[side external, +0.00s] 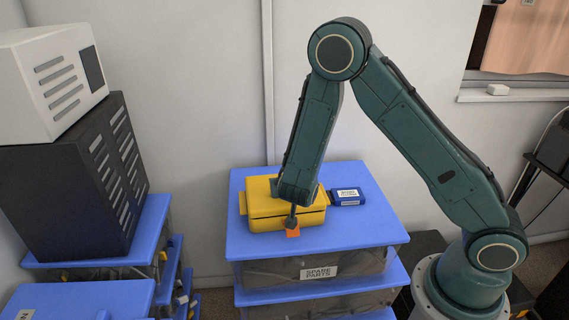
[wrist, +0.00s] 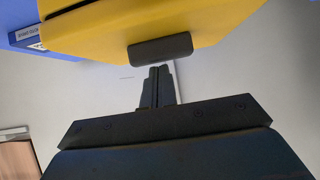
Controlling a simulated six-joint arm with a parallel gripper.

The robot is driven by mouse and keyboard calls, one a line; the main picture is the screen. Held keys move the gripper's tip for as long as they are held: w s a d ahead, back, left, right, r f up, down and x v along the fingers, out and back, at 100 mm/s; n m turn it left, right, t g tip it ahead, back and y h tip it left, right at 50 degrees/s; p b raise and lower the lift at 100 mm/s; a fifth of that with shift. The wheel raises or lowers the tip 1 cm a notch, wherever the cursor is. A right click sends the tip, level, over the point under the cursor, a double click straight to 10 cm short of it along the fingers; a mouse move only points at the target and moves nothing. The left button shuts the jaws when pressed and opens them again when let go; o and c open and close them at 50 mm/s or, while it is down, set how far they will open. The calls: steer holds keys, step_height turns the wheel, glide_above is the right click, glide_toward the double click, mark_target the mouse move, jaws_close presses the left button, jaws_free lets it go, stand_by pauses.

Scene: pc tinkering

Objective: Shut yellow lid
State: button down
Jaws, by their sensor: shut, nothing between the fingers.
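A yellow box (side external: 262,222) stands on the blue top of a drawer unit. Its yellow lid (side external: 262,188) lies over it, with a seam along the front; whether it is fully flush I cannot tell. My arm hides part of the lid. The wrist view shows yellow surface (wrist: 90,32) close up, with a dark block-shaped tab (wrist: 160,48) on its edge. My gripper (side external: 291,224) is shut and empty, at the front of the box. In the wrist view my gripper's fingertips (wrist: 159,70) are together just below the dark tab; contact is unclear.
A small orange piece (side external: 292,233) shows at my gripper's tip. A small blue labelled box (side external: 346,197) sits right of the yellow box. The blue top (side external: 350,235) is clear at front right. Dark and white cases (side external: 55,80) stand at the left, and a wall is behind.

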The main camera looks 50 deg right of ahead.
steer(key=shift+r, duration=1.8)
steer(key=shift+s+a, duration=0.15)
steer(key=shift+s, duration=0.05)
steer(key=shift+s+a+f, duration=0.5)
steer(key=shift+s+a, duration=0.5)
steer(key=shift+s, duration=0.1)
steer(key=shift+s+a+f, duration=0.55)
steer(key=shift+s+a, duration=0.45)
steer(key=shift+s, duration=0.15)
steer(key=shift+s+a+f, duration=0.5)
steer(key=shift+s+a, duration=0.5)
steer(key=shift+s, duration=0.1)
steer(key=shift+r, duration=0.1)
steer(key=shift+s+d+r, duration=0.15)
steer(key=shift+d+r, duration=0.15)
steer(key=shift+r, duration=0.15)
steer(key=s+a+r+n+g+y, duration=0.1)
steer(key=s+r+n+y, duration=0.6)
steer(key=s+r, duration=1.3)
steer(key=shift+s+r+n+g, duration=0.15)
steer(key=shift+r+n+g, duration=0.55)
steer(key=shift+r+g, duration=0.2)
